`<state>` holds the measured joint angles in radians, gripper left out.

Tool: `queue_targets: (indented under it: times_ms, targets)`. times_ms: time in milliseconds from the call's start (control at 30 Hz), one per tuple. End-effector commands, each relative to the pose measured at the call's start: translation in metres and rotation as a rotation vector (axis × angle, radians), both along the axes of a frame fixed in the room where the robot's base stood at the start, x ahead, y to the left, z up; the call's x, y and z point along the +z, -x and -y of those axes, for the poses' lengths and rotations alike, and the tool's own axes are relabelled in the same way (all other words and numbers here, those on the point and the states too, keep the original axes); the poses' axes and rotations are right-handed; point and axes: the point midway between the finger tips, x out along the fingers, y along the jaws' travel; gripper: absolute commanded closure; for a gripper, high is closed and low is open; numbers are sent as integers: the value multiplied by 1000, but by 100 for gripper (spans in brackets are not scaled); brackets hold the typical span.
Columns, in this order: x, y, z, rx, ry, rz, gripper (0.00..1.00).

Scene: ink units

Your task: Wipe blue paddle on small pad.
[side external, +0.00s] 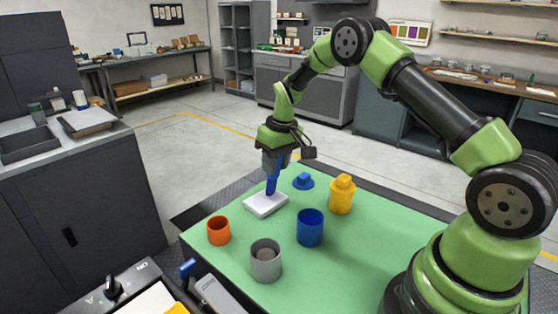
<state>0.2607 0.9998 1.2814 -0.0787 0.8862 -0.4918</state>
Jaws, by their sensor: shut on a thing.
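The blue paddle (271,186) is held upright, slightly tilted, in my gripper (273,169). My gripper is shut on its upper part and points down. The paddle's lower end is at the small white pad (265,206), over its top face near the middle. I cannot tell whether it touches or hovers just above. The small pad lies flat on the green table mat towards its far left edge.
On the green mat (370,253) stand an orange cup (219,231), a grey cup (266,264), a blue cup (310,229) and a yellow lidded jar (341,197). A blue lid (303,181) lies right of the pad. A bench with a panel (115,292) is at front left.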

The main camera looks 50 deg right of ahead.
Motion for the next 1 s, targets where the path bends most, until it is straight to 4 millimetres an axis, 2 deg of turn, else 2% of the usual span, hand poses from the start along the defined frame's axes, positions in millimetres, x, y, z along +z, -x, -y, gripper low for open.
queue_targets:
  times_ms: [1000]
  targets:
    - [-2, -4, -47, 2, 0, 1, 94]
